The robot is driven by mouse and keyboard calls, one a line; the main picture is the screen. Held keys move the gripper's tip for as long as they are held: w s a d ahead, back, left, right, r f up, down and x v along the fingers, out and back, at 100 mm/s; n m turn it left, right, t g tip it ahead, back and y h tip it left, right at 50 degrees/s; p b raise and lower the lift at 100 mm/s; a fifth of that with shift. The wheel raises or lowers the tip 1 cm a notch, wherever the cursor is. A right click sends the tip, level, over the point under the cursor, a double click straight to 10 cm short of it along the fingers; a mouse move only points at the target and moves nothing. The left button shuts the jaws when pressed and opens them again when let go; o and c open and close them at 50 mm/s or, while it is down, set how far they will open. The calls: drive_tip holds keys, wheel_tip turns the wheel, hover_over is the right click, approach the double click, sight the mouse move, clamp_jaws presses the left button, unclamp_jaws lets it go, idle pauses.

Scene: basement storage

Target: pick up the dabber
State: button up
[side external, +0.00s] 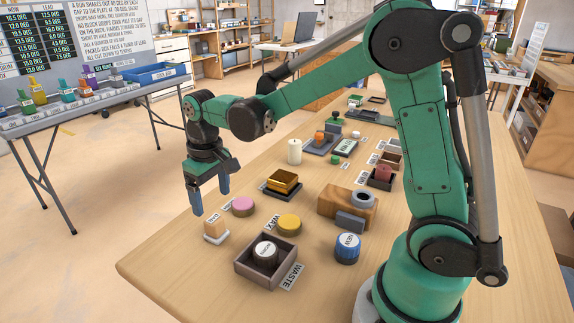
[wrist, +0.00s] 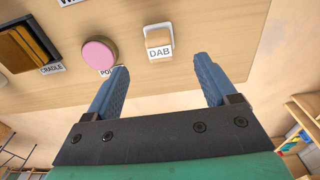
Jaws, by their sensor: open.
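The dabber (side external: 215,227) is a small tan block with a white lower part, standing near the table's left edge in the side external view. In the wrist view the dabber (wrist: 158,38) is at the top centre, beside a label reading DAB (wrist: 160,53). My gripper (side external: 209,190) is open and empty, fingers pointing down, above the table's left edge and higher than the dabber. In the wrist view my gripper (wrist: 162,68) shows two blue fingers apart, with the dabber beyond the gap between their tips. The fingers do not touch it.
A pink round pad (side external: 242,206) sits close beside the dabber. Nearby are a gold block (side external: 283,180) in a dark cradle, a yellow disc (side external: 289,224), a waste box (side external: 284,246) holding a round item, and a blue jar (side external: 347,250). The table's front left corner is clear.

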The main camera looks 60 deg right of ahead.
sight(213, 218)
drive_tip(key=shift+w+f+g, duration=0.15)
drive_tip(key=shift+w+f, duration=0.05)
drive_tip(key=shift+f, duration=0.35)
drive_tip(key=shift+w+f+g, duration=0.15)
drive_tip(key=shift+w+f, duration=0.05)
drive_tip(key=shift+f, duration=2.8)
clamp_jaws()
